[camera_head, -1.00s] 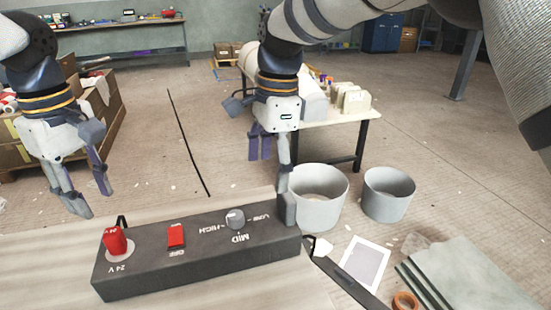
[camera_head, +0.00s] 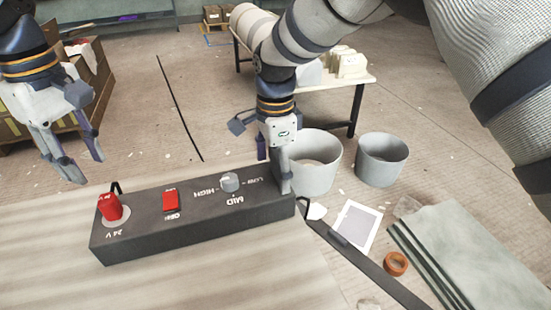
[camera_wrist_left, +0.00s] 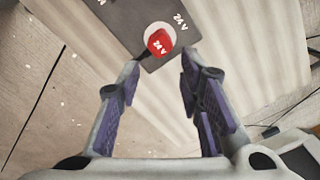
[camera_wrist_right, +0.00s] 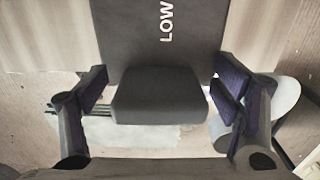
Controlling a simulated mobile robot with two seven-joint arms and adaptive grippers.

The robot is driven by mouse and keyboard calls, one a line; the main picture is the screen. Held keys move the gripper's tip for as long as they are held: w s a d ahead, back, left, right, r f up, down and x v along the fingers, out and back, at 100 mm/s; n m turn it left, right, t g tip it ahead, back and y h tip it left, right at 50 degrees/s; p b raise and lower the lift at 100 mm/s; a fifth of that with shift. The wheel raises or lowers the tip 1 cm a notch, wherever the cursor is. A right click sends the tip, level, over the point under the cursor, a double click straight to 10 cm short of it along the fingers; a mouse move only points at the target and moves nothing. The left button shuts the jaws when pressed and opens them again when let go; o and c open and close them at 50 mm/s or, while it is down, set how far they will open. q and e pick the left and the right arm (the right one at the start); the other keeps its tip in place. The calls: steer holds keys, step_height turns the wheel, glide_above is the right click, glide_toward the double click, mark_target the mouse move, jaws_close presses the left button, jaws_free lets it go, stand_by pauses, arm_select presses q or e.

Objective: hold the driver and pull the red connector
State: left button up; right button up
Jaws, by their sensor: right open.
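The driver (camera_head: 190,225) is a long dark grey box on the pale table, with a red rocker switch (camera_head: 170,201) and a grey knob (camera_head: 229,182). The red connector (camera_head: 110,206) stands in a pale ring at its left end; it also shows in the left wrist view (camera_wrist_left: 159,42). My left gripper (camera_head: 79,170) is open and empty, above and left of the connector; in its wrist view the connector lies beyond the fingertips. My right gripper (camera_head: 274,165) is open at the driver's right end; its fingers are on either side of the dark end block (camera_wrist_right: 160,95), with gaps visible.
Two grey buckets (camera_head: 312,180) (camera_head: 382,160) stand on the floor beyond the table's right side. An orange tape roll (camera_head: 395,264) and grey-green sheets (camera_head: 465,250) lie at right. A table with pale moulds (camera_head: 350,66) stands behind. The tabletop in front of the driver is clear.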

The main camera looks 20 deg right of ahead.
mark_target(105, 197)
steer(key=c, duration=1.8)
arm_select(q)
steer(key=shift+o, duration=1)
arm_select(e)
jaws_close()
arm_select(q)
steer(key=shift+o, duration=0.6)
steer(key=n, duration=0.1)
steer(key=f+n, duration=0.1)
steer(key=n, duration=0.3)
steer(key=f+n, duration=0.1)
steer(key=n, duration=0.1)
steer(key=shift+f, duration=0.15)
steer(key=shift+f, duration=4.5)
